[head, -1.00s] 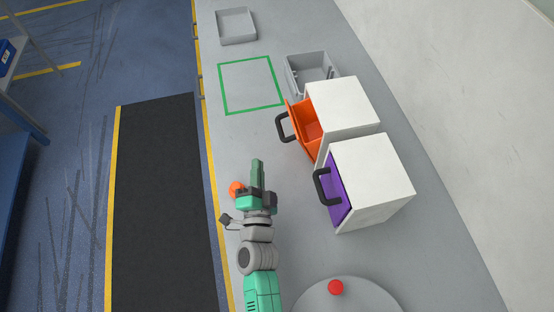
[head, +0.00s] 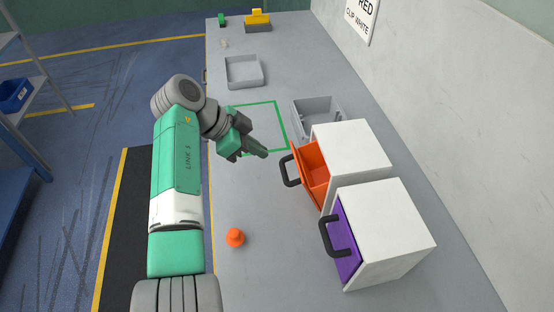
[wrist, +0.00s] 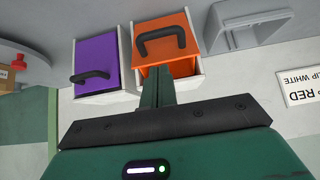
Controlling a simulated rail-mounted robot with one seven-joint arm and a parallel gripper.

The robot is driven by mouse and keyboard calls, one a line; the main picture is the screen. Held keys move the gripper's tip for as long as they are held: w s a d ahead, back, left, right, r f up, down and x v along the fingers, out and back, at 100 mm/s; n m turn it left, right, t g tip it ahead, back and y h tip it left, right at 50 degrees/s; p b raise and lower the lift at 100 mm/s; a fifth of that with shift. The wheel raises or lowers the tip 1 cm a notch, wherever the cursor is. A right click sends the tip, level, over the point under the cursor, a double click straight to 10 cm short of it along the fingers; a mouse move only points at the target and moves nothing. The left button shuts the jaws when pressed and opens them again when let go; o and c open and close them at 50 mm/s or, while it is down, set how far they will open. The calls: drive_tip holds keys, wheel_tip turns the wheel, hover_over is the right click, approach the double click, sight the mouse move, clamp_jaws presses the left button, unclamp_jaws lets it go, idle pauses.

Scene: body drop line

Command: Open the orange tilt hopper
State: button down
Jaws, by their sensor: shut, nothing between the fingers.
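The orange tilt hopper (head: 315,171) sits in a white housing on the bench. Its front is tilted out at the top, leaving a gap that shows its orange inside. Its dark handle (head: 289,169) faces left. In the wrist view the orange front (wrist: 165,39) and its black handle (wrist: 161,38) lie beyond the fingers. My gripper (head: 262,153) is shut and empty, left of the hopper and apart from its handle in the head view. In the wrist view the shut fingers (wrist: 154,91) overlap the hopper's lower part.
A closed purple hopper (head: 345,240) stands beside the orange one, nearer the camera. A grey bin (head: 317,109) is behind the orange hopper. A grey tray (head: 244,72), a green outlined square (head: 281,127) and a small orange object (head: 235,237) are on the bench.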

sight(283, 172)
drive_tip(key=b+x, duration=0.1)
drive_tip(key=x, duration=0.8)
drive_tip(key=shift+w+d+f, duration=0.1)
drive_tip(key=shift+f, duration=0.1)
